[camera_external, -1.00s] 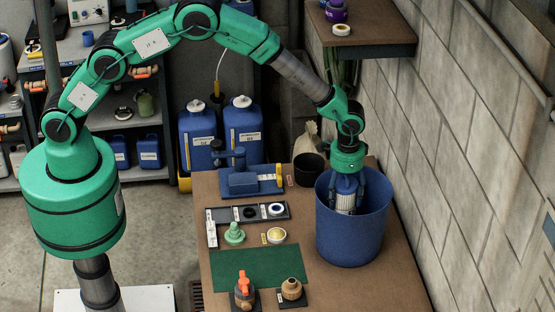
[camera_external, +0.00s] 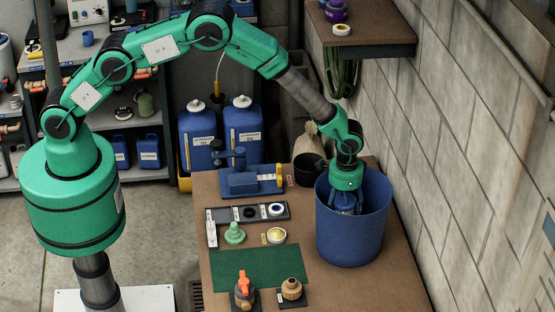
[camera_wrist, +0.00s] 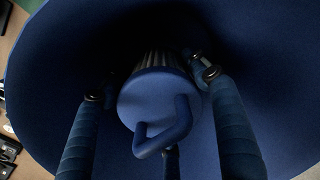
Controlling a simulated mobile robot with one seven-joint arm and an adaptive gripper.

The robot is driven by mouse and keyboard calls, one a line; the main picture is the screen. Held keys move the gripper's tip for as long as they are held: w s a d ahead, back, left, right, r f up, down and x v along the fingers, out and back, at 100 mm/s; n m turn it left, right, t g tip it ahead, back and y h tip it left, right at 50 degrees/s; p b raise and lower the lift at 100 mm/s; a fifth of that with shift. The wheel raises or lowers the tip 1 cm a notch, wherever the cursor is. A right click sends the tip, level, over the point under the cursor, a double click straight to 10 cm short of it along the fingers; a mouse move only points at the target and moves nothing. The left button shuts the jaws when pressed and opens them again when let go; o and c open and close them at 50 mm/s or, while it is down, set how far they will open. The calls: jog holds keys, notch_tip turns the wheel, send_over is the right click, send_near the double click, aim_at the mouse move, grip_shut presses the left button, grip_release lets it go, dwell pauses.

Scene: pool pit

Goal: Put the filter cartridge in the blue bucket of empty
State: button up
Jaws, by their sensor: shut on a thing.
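The blue bucket (camera_external: 350,238) stands upright at the right side of the table. My gripper (camera_external: 346,203) is lowered inside its mouth, and the fingers are mostly hidden by the bucket's front wall. In the wrist view the filter cartridge (camera_wrist: 155,95) has a round blue end cap with a bent blue handle, and a pale pleated body shows beyond the cap. My gripper (camera_wrist: 152,85) has its fingers closed around the cartridge. The bucket's dark inner wall (camera_wrist: 60,40) surrounds them. The gap between the cartridge and the bucket floor is hidden in shadow.
A black pot (camera_external: 308,170) stands close behind the bucket's left. A blue pump (camera_external: 245,180), a dark tray (camera_external: 248,212), a green mat (camera_external: 258,267) and valve fittings (camera_external: 244,291) lie to the left. A block wall (camera_external: 450,150) rises at the right.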

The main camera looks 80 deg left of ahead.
jog(key=shift+f, duration=0.4)
jog(key=o, duration=1.6)
jog(key=shift+o, duration=0.2)
notch_tip(320, 180, up, 12)
jog(key=shift+r+b, duration=0.15)
jog(key=shift+b, duration=0.9)
